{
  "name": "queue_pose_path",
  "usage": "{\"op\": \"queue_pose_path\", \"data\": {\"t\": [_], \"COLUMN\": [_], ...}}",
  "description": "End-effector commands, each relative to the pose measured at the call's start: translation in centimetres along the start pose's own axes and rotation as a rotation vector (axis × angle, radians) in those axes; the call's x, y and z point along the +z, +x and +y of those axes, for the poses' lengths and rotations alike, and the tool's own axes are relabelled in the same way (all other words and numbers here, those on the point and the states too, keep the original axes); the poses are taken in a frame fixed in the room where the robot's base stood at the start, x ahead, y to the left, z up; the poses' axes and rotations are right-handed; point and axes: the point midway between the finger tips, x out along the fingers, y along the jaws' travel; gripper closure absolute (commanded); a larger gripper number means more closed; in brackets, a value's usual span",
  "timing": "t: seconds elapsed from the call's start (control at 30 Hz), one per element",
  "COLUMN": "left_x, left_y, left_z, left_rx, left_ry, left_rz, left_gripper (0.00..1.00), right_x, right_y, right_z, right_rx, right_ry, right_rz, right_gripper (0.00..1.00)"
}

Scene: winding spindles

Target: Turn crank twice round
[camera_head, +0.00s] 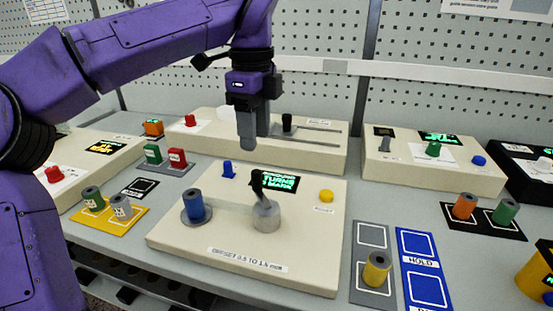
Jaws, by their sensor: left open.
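The crank (266,214) is a grey hub with a short arm and a dark upright handle (257,183). It stands on a cream winding box (312,241) in the middle of the bench. A blue spindle (196,206) sits on a round grey base at the left of the box. A black display (280,183) with green text lies behind the crank, partly covered by the handle. My left gripper (253,132) points down, open and empty. In the picture it is above the crank handle and apart from it. My right gripper is not in view.
The box also has a blue knob (228,169) and a yellow button (326,196). A yellow spool (377,268) stands on a grey mat at the right, beside a blue mat (401,271). More cream boxes line the back, before a pegboard wall (314,95).

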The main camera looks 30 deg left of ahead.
Motion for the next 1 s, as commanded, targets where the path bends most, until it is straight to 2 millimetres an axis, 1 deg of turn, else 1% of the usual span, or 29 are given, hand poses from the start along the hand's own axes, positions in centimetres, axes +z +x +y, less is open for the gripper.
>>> {"op": "queue_pose_path", "data": {"t": [0.07, 0.17, 0.4, 0.5, 0.6, 0.73, 0.93, 0.97, 1.0], "left_x": [0.0, 0.1, 0.0, 0.0, 0.0, 0.0, 0.0, 0.0, 0.0], "left_y": [0.2, 1.4, 6.7, 8.6, 9.8, 10.6, 10.6, 10.6, 10.6], "left_z": [0.0, 0.0, 0.0, 0.0, 0.0, 0.0, 0.0, 0.0, 0.0], "left_rx": [0.0, 0.002, 0.003, 0.002, 0.001, 0.0, -0.001, -0.001, -0.001], "left_ry": [0.001, 0.001, 0.004, 0.002, 0.001, 0.001, 0.0, 0.0, 0.0], "left_rz": [0.0, 0.0, 0.0, 0.0, 0.0, -0.001, -0.001, -0.001, -0.001], "left_gripper": [0.51, 0.51, 0.51, 0.51, 0.51, 0.51, 0.51, 0.55, 0.68], "right_x": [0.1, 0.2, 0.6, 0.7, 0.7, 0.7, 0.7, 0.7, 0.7], "right_y": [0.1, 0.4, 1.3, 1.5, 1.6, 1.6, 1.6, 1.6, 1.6], "right_z": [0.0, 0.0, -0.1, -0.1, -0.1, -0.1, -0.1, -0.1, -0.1], "right_rx": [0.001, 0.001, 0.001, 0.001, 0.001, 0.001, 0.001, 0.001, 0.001], "right_ry": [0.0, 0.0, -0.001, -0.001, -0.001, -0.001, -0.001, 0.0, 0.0], "right_rz": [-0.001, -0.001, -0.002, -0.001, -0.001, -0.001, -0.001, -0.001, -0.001], "right_gripper": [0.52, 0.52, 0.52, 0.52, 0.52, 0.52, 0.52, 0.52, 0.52]}}
